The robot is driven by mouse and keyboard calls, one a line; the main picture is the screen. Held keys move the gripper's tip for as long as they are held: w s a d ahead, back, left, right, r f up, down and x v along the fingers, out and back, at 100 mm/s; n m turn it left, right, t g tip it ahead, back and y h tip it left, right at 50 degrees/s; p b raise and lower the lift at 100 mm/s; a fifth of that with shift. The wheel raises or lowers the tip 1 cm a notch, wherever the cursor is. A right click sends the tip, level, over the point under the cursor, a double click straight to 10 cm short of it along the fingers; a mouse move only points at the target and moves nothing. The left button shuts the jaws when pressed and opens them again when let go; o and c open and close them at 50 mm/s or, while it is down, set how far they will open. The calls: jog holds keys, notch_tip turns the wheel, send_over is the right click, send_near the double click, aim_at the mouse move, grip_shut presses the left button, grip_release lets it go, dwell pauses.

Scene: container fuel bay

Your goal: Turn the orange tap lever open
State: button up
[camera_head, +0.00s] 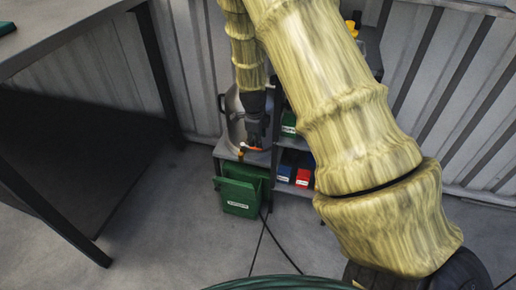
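The orange tap lever (251,148) is a small orange strip low on the front of a grey metal can (235,122). The can stands on a low grey shelf unit against the wall. My gripper (255,143) is dark and points down in front of the can. Its fingertips are right at the lever and hide part of it. I cannot tell whether they touch it, or whether the fingers are open or shut. The tap body is mostly hidden behind the gripper.
A green labelled box (241,192) is below the can. Blue (284,172) and red (303,177) bins sit on the shelf to the right. A table (60,38) stands at left. My arm covers much of the right side. A black cable lies on the floor.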

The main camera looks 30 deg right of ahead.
jog(key=shift+w+d+f+b, duration=0.15)
jog(key=shift+f+b, duration=0.1)
jog(key=shift+f, duration=0.7)
jog(key=shift+w+d+f+b, duration=0.15)
jog(key=shift+f+b, duration=0.15)
jog(key=shift+f, duration=0.7)
jog(key=shift+w+d+f+b, duration=0.15)
jog(key=shift+f+b, duration=0.1)
jog(key=shift+f, duration=0.7)
jog(key=shift+s, duration=0.1)
jog(key=shift+c, duration=0.3)
grip_shut()
